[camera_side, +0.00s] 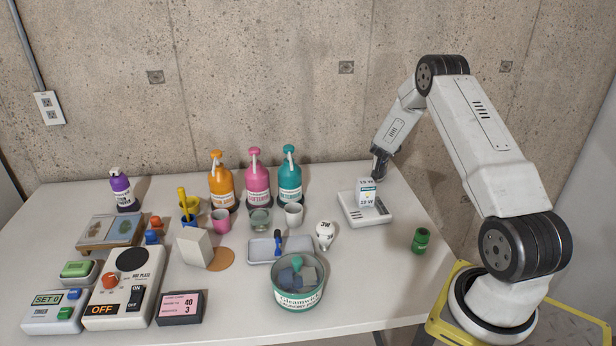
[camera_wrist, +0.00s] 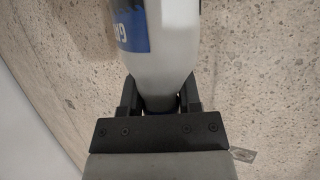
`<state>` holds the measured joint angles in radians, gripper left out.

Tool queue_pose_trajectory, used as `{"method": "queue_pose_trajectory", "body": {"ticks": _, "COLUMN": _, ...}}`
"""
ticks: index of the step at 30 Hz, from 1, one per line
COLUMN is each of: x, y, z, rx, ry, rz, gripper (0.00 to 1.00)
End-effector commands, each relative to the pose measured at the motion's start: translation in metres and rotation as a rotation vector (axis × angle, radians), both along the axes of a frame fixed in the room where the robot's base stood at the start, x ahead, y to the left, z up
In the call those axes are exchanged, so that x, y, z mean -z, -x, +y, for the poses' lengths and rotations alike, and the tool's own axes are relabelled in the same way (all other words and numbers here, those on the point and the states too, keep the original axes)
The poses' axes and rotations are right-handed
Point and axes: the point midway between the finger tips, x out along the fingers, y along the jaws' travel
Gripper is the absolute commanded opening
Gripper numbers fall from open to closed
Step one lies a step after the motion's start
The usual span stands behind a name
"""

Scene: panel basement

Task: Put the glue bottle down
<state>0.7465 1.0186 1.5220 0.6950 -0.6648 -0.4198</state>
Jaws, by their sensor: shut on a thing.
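The glue bottle (camera_wrist: 165,40), white with a blue label, fills the middle of the wrist view. My gripper (camera_wrist: 160,100) is shut on it, with one dark finger on each side. The bottle's far end runs out of the top of that view.
A green jar (camera_side: 420,241) stands at the right. Three pump bottles (camera_side: 257,185) line the back. The table (camera_side: 385,275) is clear at the front right.

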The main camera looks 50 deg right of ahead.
Motion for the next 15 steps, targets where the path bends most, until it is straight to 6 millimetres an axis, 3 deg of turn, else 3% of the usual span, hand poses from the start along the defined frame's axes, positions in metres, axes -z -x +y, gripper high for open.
{"method": "queue_pose_trajectory", "body": {"ticks": 8, "x": 0.0023, "y": -0.0003, "z": -0.0004, "rx": 0.000, "ry": 0.002, "rz": -0.002, "gripper": 0.00}}
{"method": "queue_pose_trajectory", "body": {"ticks": 9, "x": 0.0028, "y": -0.0001, "z": 0.0000, "rx": 0.000, "ry": 0.000, "rz": 0.000, "gripper": 0.55}}
{"method": "queue_pose_trajectory", "body": {"ticks": 11, "x": 0.0028, "y": 0.0001, "z": 0.0000, "rx": 0.000, "ry": 0.000, "rz": 0.000, "gripper": 0.74}}
{"method": "queue_pose_trajectory", "body": {"ticks": 15, "x": 0.0027, "y": 0.0001, "z": 0.0000, "rx": 0.000, "ry": -0.001, "rz": 0.000, "gripper": 0.78}}
